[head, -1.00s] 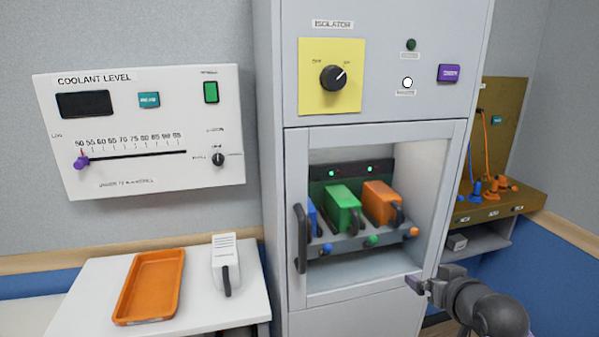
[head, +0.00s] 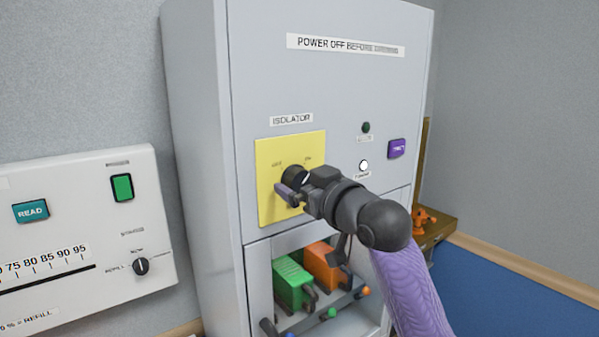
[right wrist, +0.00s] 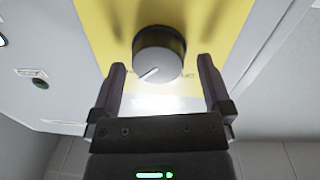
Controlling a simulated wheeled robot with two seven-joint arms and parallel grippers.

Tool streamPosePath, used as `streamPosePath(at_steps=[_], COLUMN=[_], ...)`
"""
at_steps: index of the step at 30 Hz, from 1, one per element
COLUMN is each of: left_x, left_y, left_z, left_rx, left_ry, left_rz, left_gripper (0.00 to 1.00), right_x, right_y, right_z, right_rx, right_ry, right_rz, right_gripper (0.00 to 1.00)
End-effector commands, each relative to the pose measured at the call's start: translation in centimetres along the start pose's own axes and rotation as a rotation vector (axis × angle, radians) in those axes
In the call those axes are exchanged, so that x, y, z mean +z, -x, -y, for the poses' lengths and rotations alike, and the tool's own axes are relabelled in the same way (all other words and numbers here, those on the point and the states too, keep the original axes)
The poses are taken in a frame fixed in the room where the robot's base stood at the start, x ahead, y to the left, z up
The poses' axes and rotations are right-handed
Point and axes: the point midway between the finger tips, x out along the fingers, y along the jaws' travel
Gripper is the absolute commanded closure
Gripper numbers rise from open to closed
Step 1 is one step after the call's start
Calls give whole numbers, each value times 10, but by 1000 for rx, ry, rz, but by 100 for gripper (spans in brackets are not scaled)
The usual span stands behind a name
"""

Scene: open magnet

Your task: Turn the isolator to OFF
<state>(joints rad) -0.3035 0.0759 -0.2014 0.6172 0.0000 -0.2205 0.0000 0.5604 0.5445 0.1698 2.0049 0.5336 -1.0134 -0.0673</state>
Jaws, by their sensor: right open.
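The isolator knob (head: 294,176) is a round black dial on a yellow plate (head: 276,217) on the grey cabinet, under an ISOLATOR label. In the right wrist view the knob (right wrist: 158,50) shows a grey face, and its white pointer line slants toward the lower left. That view looks upside down, so the pointer is on the ON side. My right gripper (head: 290,189) is at the knob and partly hides it in the head view. In the wrist view its open fingers (right wrist: 161,66) stand either side of the knob's lower part, with gaps. My left gripper is out of view.
A purple button (head: 397,149), a dark green lamp (head: 366,128) and a white round light (head: 364,165) sit right of the plate. Below is an open bay with green (head: 293,282) and orange (head: 322,265) blocks. The coolant panel (head: 75,180) hangs at left.

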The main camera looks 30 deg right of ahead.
Motion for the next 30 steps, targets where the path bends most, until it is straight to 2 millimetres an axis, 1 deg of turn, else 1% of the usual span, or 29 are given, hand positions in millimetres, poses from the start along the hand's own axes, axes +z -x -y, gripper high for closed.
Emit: streamPosePath(at_steps=[3,10,11,12,17,18,20,21,24,30], left_x=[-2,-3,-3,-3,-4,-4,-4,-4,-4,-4], left_y=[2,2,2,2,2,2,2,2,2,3], left_z=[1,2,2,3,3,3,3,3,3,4], left_rx=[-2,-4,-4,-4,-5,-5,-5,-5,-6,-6], left_ry=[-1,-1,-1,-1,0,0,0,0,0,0], left_rz=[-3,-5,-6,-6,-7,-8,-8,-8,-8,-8], left_gripper=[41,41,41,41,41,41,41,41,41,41], right_x=[-1,1,1,1,0,0,0,0,0,0], right_y=[-8,-9,-9,-9,-9,-9,-9,-9,-9,-9], right_z=[0,0,0,0,0,0,0,0,0,0], right_rx=[0,0,0,0,0,0,0,0,0,0], right_ry=[1,1,1,1,1,1,1,1,1,20], right_rz=[-1,0,0,0,0,0,0,0,0,0], right_gripper=[0,0,2,11,44,53,66,74,92,92])
